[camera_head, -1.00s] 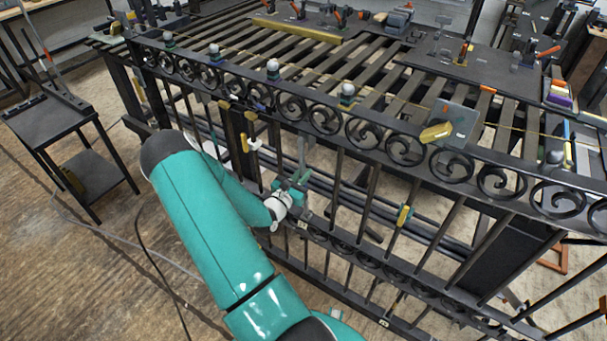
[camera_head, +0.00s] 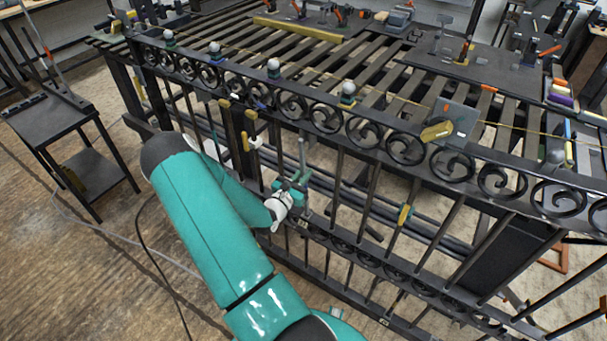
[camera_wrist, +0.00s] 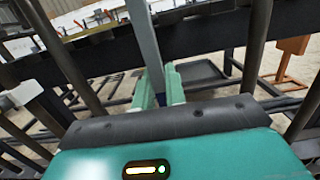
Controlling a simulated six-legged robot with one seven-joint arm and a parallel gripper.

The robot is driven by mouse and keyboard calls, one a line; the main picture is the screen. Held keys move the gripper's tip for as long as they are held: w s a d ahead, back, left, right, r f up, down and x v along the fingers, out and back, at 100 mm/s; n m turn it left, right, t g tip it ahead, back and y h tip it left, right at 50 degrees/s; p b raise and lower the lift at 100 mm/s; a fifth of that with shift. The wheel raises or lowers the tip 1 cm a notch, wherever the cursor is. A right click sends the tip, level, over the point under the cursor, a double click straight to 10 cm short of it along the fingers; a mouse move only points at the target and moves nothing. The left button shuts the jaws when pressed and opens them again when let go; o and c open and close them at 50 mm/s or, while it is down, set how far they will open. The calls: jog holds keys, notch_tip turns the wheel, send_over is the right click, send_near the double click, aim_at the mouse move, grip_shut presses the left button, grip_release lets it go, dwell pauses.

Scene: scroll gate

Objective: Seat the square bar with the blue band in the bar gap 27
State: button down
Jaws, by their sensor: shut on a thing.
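My gripper (camera_head: 298,183) is at the front of the dark scroll gate, between its upper scroll rail and lower rail. In the wrist view its pale green fingers (camera_wrist: 160,87) are shut on a grey square bar (camera_wrist: 143,38). The bar stands roughly upright from the fingers, leaning slightly in that view. Its upper part also shows in the head view (camera_head: 302,150) below the scroll rail (camera_head: 325,119). No number 27 is readable.
Fixed dark bars stand on both sides of my gripper, one close on the right (camera_head: 336,185). A yellow-handled clamp (camera_head: 250,130) sits to the left, and another yellow piece (camera_head: 405,215) to the right. A black side table (camera_head: 45,115) stands at far left.

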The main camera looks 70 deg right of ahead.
jog(key=shift+f, duration=0.7)
dwell(0.5)
jog(key=shift+s+d+f+y, duration=0.1)
jog(key=shift+d+y, duration=0.1)
jog(key=shift+d, duration=0.4)
jog(key=shift+s+d+f+y, duration=0.1)
jog(key=shift+d+y, duration=0.1)
jog(key=shift+d, duration=0.4)
dwell(0.8)
jog(key=c, duration=1.4)
grip_release()
jog(key=shift+o, duration=0.2)
jog(key=shift+r, duration=0.1)
jog(key=shift+a, duration=0.1)
jog(key=w+a, duration=0.2)
jog(key=a, duration=1.1)
jog(key=shift+a, duration=0.2)
jog(key=shift+w, duration=0.1)
